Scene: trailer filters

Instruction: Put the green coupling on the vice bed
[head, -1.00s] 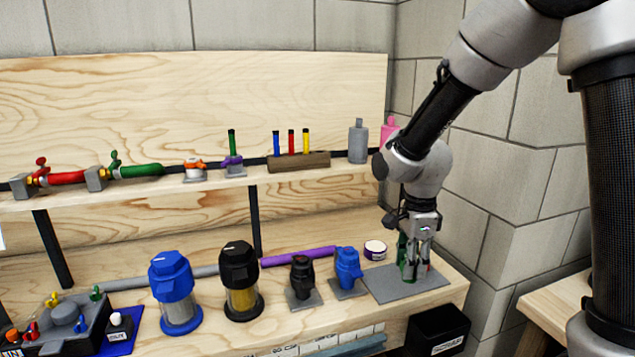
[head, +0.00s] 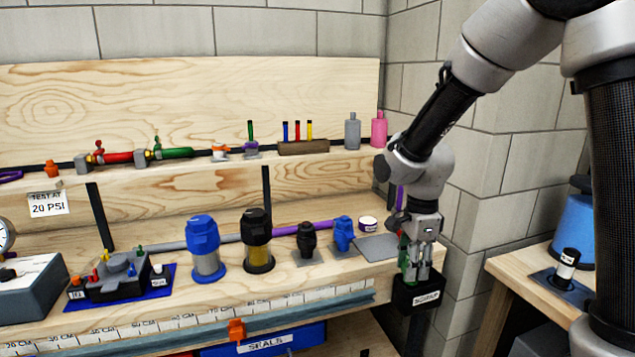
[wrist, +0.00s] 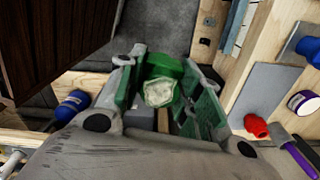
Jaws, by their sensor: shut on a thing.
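My gripper (head: 418,272) is shut on the green coupling, which shows in the wrist view (wrist: 163,66) between the fingers with a pale faceted end towards the camera. In the head view the fingers largely hide the coupling. I cannot pick out the vice bed with certainty in either view.
A grey plate (head: 375,247) lies at the bench's right end; a red coupling (wrist: 256,126) is by it. A blue valve (head: 343,232), black valve (head: 306,240) and two filters stand leftward. Another bench (head: 530,275) stands at right.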

